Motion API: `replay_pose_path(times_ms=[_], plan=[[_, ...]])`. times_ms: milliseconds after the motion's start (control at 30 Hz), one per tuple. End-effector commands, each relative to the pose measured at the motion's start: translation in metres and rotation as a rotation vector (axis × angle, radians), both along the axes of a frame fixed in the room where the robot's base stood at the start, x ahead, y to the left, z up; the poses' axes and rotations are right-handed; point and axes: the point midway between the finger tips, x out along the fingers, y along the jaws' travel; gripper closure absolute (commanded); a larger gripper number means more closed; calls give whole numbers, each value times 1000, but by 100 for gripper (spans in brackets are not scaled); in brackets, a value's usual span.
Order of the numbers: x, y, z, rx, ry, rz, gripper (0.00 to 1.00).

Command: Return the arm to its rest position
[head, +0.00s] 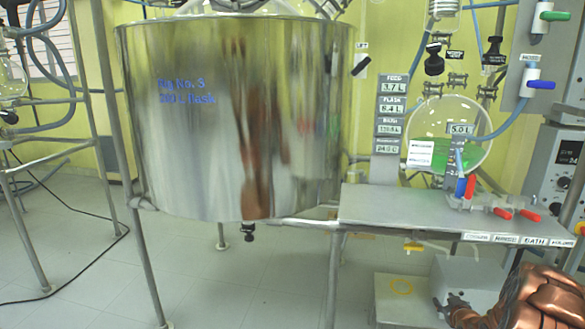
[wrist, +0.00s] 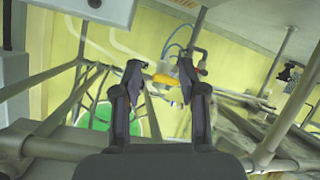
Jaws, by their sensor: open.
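My gripper (head: 453,306) shows at the lower right of the head view, at the end of my copper-brown arm. It is low, below the shelf and in front of a pale box. In the wrist view my gripper (wrist: 160,68) has its two dark fingers spread apart. A yellow valve handle (wrist: 163,80) appears between and beyond the fingertips; I see nothing gripped.
A large steel vessel (head: 235,120) stands on tubular legs at centre left. A labelled metal shelf (head: 400,207) with red and blue valve handles lies above my gripper. A round glass flask (head: 450,130) is behind it. Pale boxes (head: 400,300) stand below. Floor at lower left is mostly clear.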

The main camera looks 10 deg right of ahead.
Motion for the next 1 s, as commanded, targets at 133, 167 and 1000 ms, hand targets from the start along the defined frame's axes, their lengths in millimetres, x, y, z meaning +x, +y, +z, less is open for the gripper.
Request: replay_pose_path(times_ms=[133,167,1000], plan=[[4,30,50,19,92,6,58],[4,36,58,24,113,6,58],[-115,221,270,178,638,-54,58]])
